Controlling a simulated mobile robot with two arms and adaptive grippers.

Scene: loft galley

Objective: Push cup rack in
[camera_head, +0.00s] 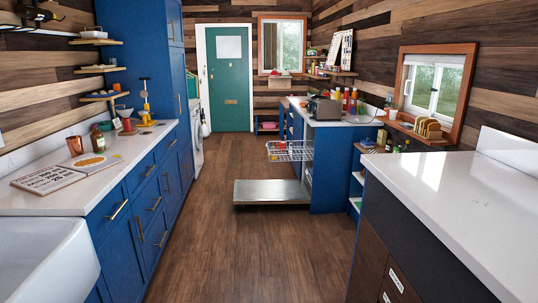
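A wire rack (290,151), which looks like the cup rack, sticks out to the left from the blue cabinet run on the right side of the aisle. It is light grey, and a few small things seem to lie in it, one of them reddish; they are too small to name. Below it, a flat steel door (271,191) is folded down low over the floor, as on an open dishwasher. The cavity behind the rack is mostly hidden. Neither of my grippers is in view, and nothing touches the rack from the aisle side.
The wooden floor (245,250) is clear up to the lowered door. A white counter (450,200) with dark drawers stands near right; blue cabinets (130,215) and a white sink (45,262) line the left. A green door (229,80) is at the far end.

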